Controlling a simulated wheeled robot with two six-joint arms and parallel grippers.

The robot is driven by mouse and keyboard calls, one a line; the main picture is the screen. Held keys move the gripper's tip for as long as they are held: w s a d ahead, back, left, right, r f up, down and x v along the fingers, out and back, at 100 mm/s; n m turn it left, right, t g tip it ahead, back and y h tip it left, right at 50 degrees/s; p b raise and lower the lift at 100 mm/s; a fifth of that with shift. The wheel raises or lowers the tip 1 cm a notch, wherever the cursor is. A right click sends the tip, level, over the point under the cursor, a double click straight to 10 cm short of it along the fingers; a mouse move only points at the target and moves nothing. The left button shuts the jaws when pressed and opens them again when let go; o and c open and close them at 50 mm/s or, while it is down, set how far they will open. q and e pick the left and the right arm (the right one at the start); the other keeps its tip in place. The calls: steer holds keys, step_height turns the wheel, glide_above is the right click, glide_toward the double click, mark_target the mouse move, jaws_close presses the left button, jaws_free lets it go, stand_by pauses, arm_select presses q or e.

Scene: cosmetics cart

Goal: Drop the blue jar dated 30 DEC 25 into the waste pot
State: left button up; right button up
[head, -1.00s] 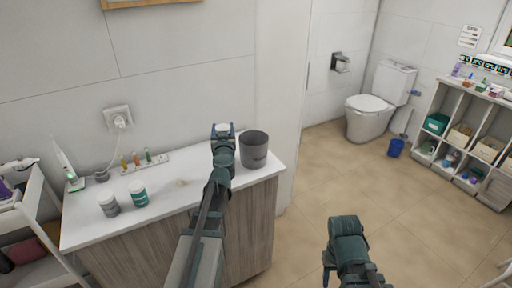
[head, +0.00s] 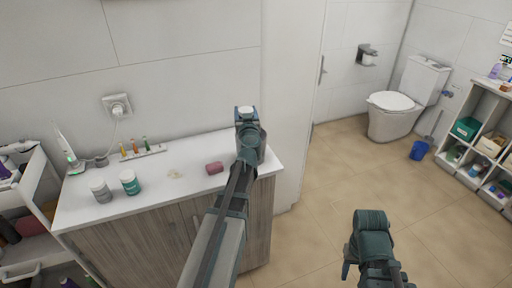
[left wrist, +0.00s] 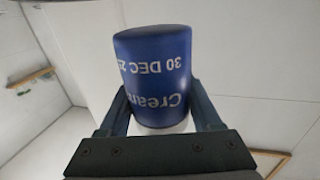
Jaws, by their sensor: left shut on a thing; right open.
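My left gripper (head: 246,118) is shut on the blue jar (left wrist: 155,68). In the left wrist view the jar's label is upside down and reads "Cream" and "30 DEC 2", the last part cut off by the curve. Its white end (head: 245,110) shows between the fingers in the head view. The grey waste pot (head: 262,146) stands at the counter's right end, mostly hidden behind my left gripper. The jar is over or close to the pot; I cannot tell its exact height. My right gripper (head: 371,222) is open and empty, over the floor.
On the white counter (head: 150,185) stand a grey jar (head: 101,191) and a teal jar (head: 130,183). A pink cylinder (head: 214,168) lies near the pot. Several small bottles stand in a rack (head: 142,153) at the back. A cart (head: 30,225) is at left.

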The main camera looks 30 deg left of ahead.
arm_select(q)
steer(key=shift+f, duration=0.1)
step_height(320, 180, down, 6)
steer(key=b, duration=0.6)
arm_select(e)
step_height(320, 180, down, 6)
arm_select(q)
steer(key=o, duration=1.6)
steer(key=shift+c, duration=0.2)
steer(key=shift+s, duration=0.1)
